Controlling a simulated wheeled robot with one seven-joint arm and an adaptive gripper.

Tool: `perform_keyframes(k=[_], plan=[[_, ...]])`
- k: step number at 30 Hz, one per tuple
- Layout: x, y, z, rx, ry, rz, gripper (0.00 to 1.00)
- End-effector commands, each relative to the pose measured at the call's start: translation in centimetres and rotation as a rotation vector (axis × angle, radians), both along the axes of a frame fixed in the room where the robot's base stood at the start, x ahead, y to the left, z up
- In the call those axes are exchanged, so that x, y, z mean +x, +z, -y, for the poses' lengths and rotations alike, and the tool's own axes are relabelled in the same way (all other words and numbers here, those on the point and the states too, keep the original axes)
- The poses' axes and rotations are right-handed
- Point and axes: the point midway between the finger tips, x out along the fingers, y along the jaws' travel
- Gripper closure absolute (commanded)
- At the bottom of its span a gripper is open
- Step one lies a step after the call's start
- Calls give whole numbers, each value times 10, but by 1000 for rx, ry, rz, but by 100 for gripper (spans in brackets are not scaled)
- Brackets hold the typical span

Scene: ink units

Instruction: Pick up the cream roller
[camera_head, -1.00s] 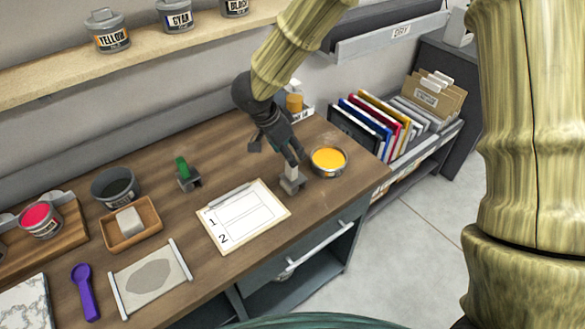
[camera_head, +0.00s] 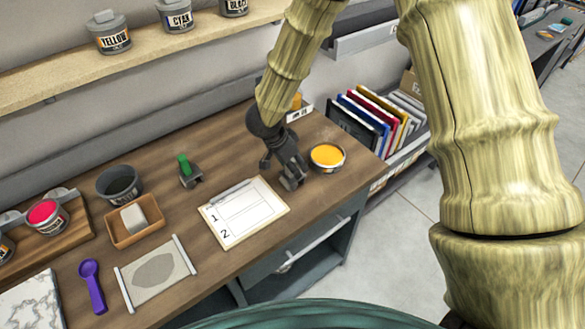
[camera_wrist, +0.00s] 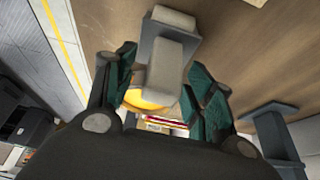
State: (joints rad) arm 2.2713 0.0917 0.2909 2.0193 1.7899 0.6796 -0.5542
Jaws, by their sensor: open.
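The cream roller (camera_wrist: 170,62) shows between my fingers in the wrist view, with a cream handle and a grey stand-like part around it. In the head view its grey lower part (camera_head: 291,183) shows beside the yellow ink tub, and my gripper hides most of the rest. My gripper (camera_head: 282,172) is low over the roller. It is open, with one finger on each side of the cream handle in the wrist view (camera_wrist: 162,68). I cannot tell whether either finger touches it.
The yellow ink tub (camera_head: 327,157) stands close on the right. A clipboard (camera_head: 243,213) lies to the left and nearer. A green-handled roller (camera_head: 188,172) stands further left. A tan tray (camera_head: 134,221) and purple spoon (camera_head: 92,286) are at the far left.

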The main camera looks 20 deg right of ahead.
Motion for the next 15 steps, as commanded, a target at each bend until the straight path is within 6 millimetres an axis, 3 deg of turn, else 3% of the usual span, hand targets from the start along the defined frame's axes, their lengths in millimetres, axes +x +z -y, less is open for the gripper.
perform_keyframes(k=[5,13,15], plan=[[0,0,0,0,0,0,46],[0,0,0,0,0,0,94],[0,0,0,0,0,0,96]])
